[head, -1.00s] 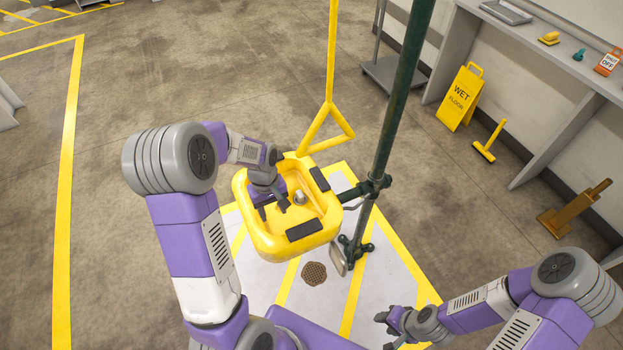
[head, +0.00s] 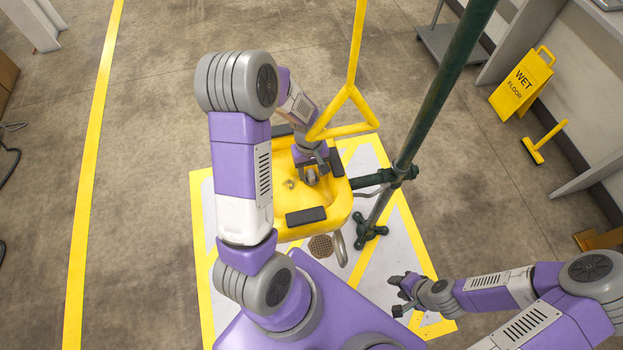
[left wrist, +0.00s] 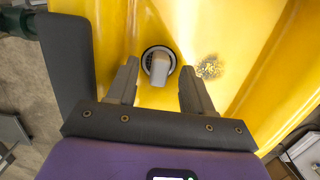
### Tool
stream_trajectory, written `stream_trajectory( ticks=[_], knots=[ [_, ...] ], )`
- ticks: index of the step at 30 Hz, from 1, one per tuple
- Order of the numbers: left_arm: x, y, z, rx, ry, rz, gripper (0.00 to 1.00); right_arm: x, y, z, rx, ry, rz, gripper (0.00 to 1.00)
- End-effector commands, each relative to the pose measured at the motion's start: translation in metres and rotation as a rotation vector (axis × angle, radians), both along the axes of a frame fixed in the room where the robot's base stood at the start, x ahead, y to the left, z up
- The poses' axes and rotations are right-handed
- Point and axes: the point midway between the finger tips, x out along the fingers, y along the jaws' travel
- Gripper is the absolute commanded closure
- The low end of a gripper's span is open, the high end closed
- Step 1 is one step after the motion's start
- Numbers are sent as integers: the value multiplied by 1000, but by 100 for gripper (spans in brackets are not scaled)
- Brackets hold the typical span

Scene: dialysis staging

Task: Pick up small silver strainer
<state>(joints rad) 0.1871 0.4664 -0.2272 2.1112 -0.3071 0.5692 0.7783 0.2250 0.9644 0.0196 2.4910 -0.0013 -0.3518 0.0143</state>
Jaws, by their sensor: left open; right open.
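The small silver strainer (left wrist: 158,64) sits in the yellow basin (left wrist: 110,22), with a round dark rim and a pale grey part standing out of it. In the left wrist view my left gripper (left wrist: 158,88) is open, with one finger on each side of the strainer and a visible gap to both. In the head view my left gripper (head: 312,178) reaches down into the basin (head: 264,222), and its fingers partly hide the strainer. My right gripper (head: 403,291) is open and empty at the lower right, away from the basin.
A yellow frame (head: 342,118) rises over the basin's far side. A green pole (head: 440,88) stands to its right. A floor grate (head: 320,246) and a wet floor sign (head: 522,82) also show.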

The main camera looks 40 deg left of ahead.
Motion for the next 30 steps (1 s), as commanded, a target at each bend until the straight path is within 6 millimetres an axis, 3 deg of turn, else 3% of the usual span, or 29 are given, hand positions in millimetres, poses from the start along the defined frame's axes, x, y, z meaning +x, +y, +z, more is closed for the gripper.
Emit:
stream_trajectory(
  ticks=[9, 19, 30],
  knots=[
    [0, -1, -6, 0, 0, 1, 50, 0, 0, -1, 0, -1, 0, 57],
    [0, -1, -5, -1, -1, 1, 100, 0, 0, -1, 0, -1, 0, 57],
    [0, -1, -4, -1, -1, 1, 100, 0, 0, 0, 0, 0, 0, 57]
  ],
)
